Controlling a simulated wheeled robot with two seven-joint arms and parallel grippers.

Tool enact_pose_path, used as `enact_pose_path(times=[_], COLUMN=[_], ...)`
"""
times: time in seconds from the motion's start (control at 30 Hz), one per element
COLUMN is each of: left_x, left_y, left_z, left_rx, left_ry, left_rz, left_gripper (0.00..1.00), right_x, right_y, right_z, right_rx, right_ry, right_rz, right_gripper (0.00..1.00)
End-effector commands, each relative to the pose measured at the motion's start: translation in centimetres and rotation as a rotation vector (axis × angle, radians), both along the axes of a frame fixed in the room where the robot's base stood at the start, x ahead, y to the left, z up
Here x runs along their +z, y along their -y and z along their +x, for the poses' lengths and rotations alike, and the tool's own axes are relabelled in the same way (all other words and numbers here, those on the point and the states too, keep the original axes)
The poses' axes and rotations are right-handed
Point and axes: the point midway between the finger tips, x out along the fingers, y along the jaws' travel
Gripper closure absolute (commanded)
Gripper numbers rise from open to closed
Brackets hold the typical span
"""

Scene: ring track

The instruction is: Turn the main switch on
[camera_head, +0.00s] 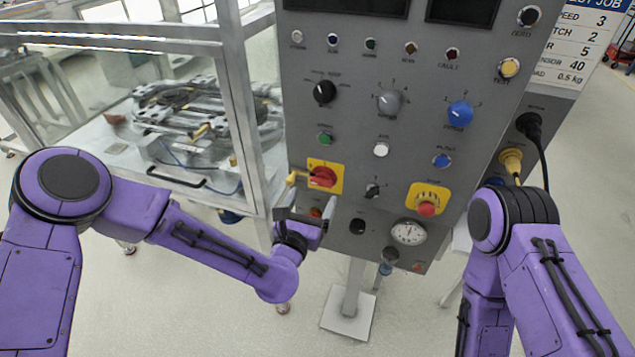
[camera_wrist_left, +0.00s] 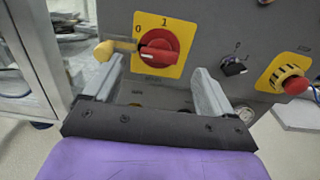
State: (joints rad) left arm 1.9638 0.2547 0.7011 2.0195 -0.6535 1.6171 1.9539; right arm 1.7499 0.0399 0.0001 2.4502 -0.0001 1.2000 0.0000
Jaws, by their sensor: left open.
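The main switch (camera_head: 322,177) is a red rotary knob on a yellow plate, low on the left side of the grey panel. In the left wrist view the red knob (camera_wrist_left: 160,46) sits under the marks 0 and 1, its grip lying roughly sideways. A yellow-tan piece (camera_wrist_left: 116,47) sticks out at its left; I cannot tell whether it is attached. My left gripper (camera_head: 303,208) is open just below the switch. In the left wrist view its fingers (camera_wrist_left: 157,72) stand apart below and either side of the knob, with nothing between them. My right gripper is not in view.
A red button on a yellow plate (camera_head: 427,208) and a small black selector (camera_head: 372,191) lie right of the switch. A round gauge (camera_head: 408,232) is below. A glazed metal-framed enclosure (camera_head: 245,110) stands close on the left. Black and yellow plugs (camera_head: 511,160) project at right.

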Motion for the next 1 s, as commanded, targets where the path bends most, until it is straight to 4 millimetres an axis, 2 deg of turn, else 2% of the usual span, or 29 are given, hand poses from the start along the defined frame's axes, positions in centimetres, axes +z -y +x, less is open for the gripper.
enact_pose_path(times=[0.03, 0.1, 0.23, 0.57, 0.6, 0.67, 0.7, 0.77, 1.0], left_x=[0.4, 0.4, 0.1, -0.2, -0.2, -0.2, -0.2, -0.2, -0.2], left_y=[0.4, 0.8, 1.3, 1.6, 1.6, 1.6, 1.6, 1.5, 1.5], left_z=[1.1, 2.4, 4.2, 4.9, 4.9, 4.9, 4.9, 4.9, 4.9], left_rx=[0.001, 0.002, 0.002, 0.000, 0.000, 0.001, 0.001, 0.001, 0.000], left_ry=[0.001, 0.000, -0.001, -0.003, -0.003, -0.003, -0.003, -0.003, 0.001], left_rz=[0.002, 0.002, 0.003, 0.003, 0.003, 0.004, 0.004, 0.004, 0.016], left_gripper=[0.15, 0.15, 0.15, 0.15, 0.21, 0.41, 0.54, 0.71, 0.71], right_x=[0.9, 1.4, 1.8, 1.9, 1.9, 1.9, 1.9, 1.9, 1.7], right_y=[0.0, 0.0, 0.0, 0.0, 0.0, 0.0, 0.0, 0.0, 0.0], right_z=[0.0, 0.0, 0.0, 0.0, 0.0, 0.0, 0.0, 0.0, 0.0], right_rx=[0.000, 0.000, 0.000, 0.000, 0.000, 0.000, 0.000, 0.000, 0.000], right_ry=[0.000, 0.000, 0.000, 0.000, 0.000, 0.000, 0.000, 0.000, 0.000], right_rz=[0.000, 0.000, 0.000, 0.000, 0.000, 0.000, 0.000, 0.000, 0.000], right_gripper=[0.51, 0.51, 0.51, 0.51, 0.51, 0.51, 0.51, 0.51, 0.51])
